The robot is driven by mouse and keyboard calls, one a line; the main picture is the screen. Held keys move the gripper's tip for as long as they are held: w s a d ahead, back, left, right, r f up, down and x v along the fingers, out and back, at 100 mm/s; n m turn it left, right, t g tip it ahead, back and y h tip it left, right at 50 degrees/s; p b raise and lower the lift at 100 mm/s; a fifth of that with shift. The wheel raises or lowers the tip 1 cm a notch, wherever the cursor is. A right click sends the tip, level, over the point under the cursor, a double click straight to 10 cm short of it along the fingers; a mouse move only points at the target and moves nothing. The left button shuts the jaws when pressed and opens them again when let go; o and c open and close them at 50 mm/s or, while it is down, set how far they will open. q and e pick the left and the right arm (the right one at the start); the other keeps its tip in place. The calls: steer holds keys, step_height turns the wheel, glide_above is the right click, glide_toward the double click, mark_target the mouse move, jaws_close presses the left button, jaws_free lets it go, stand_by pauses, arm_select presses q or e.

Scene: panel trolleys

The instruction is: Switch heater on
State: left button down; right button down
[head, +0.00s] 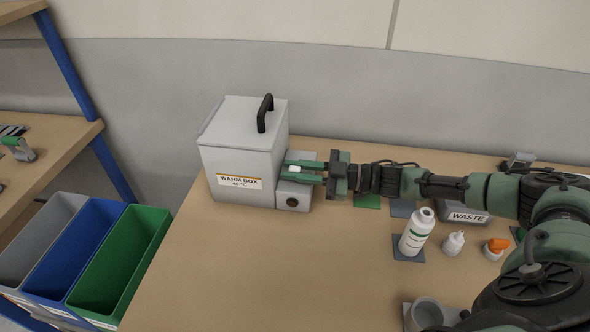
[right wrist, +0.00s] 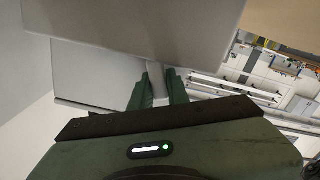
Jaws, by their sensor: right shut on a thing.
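The warm box (head: 240,150), a light grey box with a black lid handle (head: 265,113) and a "WARM BOX 40 °C" label, stands at the back left of the bench. A small grey unit (head: 293,190) with a dark round spot on its front (head: 291,202) sits at its right side. My right gripper (head: 288,170) reaches in from the right above this unit. Its green fingers are shut on a small whitish switch part (head: 294,169), mostly hidden by them. In the right wrist view the fingers (right wrist: 159,78) have a narrow grey piece between them. My left gripper is not in view.
A white bottle (head: 417,232), a small dropper bottle (head: 453,243), an orange-capped container (head: 496,247) and a waste box (head: 466,214) stand to the right. A grey cup (head: 426,314) is in front. Bins (head: 118,262) stand left of the bench. The middle front is clear.

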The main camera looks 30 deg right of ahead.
steer(key=shift+r, duration=0.1)
steer(key=shift+w+d+r+m+p, duration=0.2)
steer(key=shift+m+p, duration=0.35)
steer(key=shift+m, duration=0.25)
steer(key=shift+w+d+m+p, duration=0.15)
steer(key=shift+w+m+p, duration=0.15)
steer(key=shift+m+p, duration=0.55)
steer(key=m, duration=0.2)
steer(key=w+m, duration=0.1)
steer(key=shift+d+f+m, duration=0.1)
steer(key=shift+d+m, duration=0.25)
steer(key=shift+w+d+f+m+p, duration=0.15)
steer(key=shift+m+p, duration=0.1)
steer(key=shift+m, duration=0.4)
steer(key=shift+w+d+m+p, duration=0.1)
steer(key=shift+m+p, duration=0.1)
steer(key=shift+m, duration=0.45)
